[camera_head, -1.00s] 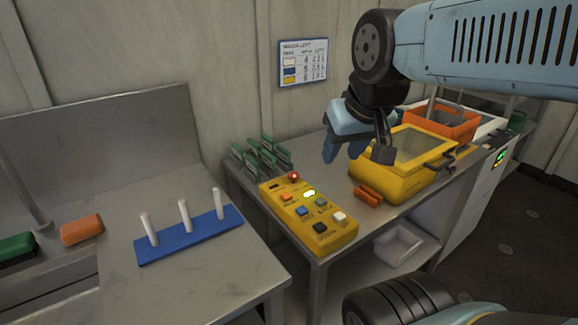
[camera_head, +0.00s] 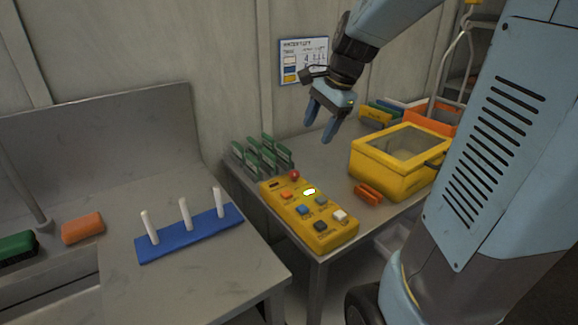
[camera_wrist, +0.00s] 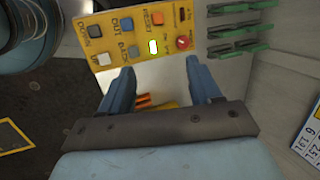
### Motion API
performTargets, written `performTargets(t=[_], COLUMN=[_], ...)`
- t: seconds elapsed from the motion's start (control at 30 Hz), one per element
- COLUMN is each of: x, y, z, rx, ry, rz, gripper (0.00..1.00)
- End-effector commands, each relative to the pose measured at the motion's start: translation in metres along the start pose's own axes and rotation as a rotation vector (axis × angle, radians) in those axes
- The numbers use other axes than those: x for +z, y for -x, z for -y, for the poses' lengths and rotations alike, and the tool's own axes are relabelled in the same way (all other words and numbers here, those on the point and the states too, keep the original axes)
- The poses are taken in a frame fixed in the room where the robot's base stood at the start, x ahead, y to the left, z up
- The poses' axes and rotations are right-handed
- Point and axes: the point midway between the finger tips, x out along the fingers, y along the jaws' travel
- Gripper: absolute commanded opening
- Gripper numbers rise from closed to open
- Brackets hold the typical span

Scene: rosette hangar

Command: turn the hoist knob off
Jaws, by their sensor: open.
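A yellow control box (camera_head: 307,214) lies on the metal bench, with several coloured buttons and a lit oval lamp (camera_head: 310,191). A round red knob (camera_head: 294,174) sits at its far end; it also shows in the wrist view (camera_wrist: 183,42), beside the lit lamp (camera_wrist: 152,46). I cannot make out which way the knob is set. My gripper (camera_head: 318,132) is open and empty, fingers pointing down, above and behind the box and apart from it. In the wrist view my gripper (camera_wrist: 160,65) has its fingers spread, with the box beyond the fingertips.
An orange-red object (camera_head: 367,194) and a yellow lidded case (camera_head: 392,181) lie to the right. A blue base with white pegs (camera_head: 190,233) is on the left bench. My arm covers the right side.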

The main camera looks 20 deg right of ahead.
Motion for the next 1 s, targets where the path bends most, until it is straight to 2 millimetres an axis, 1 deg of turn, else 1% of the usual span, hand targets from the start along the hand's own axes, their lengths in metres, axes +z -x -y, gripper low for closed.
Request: performTargets(t=[0.03, 0.2, 0.3, 0.43, 0.6, 0.77, 1.0], x=[-0.01, -0.04, -0.055, -0.069, -0.075, -0.074, -0.067], y=[-0.009, -0.038, -0.052, -0.066, -0.075, -0.089, -0.129], z=[0.009, 0.034, 0.045, 0.054, 0.058, 0.058, 0.056], rx=[0.012, 0.044, 0.062, 0.078, 0.088, 0.09, 0.091], ry=[-0.087, -0.385, -0.527, -0.655, -0.724, -0.729, -0.727], rz=[0.02, 0.077, 0.1, 0.119, 0.129, 0.13, 0.13], gripper=[0.63, 0.63, 0.63, 0.63, 0.63, 0.63, 0.63])
